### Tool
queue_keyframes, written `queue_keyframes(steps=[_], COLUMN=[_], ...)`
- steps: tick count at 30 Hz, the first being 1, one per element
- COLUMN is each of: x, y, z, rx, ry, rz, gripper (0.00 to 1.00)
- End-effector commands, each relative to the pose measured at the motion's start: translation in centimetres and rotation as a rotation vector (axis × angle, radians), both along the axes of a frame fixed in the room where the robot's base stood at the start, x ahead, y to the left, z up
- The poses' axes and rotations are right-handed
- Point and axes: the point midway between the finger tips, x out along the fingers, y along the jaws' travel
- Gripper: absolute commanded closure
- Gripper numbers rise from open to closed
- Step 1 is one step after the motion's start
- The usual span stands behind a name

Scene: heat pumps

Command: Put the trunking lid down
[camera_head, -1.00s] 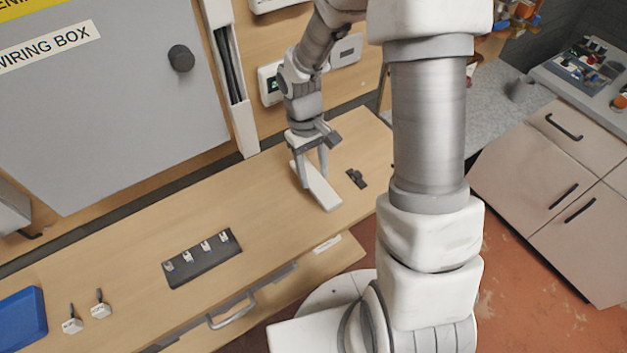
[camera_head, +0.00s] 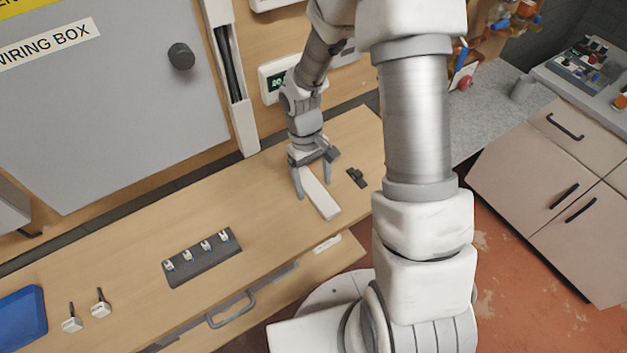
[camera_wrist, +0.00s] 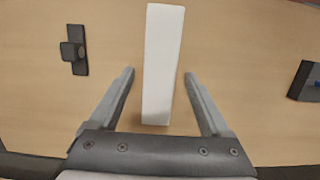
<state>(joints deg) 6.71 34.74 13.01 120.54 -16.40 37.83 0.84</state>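The trunking lid (camera_head: 319,196) is a long white strip lying flat on the wooden bench. It also shows in the wrist view (camera_wrist: 162,60), running away from me between the fingers. My gripper (camera_head: 315,185) is over the lid's far end. In the wrist view my gripper (camera_wrist: 160,88) is open, with a visible gap between each finger and the lid's sides. The open trunking (camera_head: 227,65) is a white vertical channel on the wall, with dark cables showing inside.
A small black part (camera_head: 356,178) lies right of the lid. A dark strip with several small connectors (camera_head: 202,257) lies nearer on the bench (camera_head: 130,240). Two white plugs (camera_head: 100,305) and a blue tray (camera_head: 22,318) are at the left. A grey wiring box (camera_head: 110,110) stands behind.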

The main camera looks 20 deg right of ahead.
Motion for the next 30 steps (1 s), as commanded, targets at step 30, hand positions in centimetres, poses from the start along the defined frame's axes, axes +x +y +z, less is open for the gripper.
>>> queue_keyframes(steps=[30], x=[2.2], y=[0.7], z=[12.0], rx=[-0.001], ry=[-0.005], rz=[-0.002], gripper=[0.19])
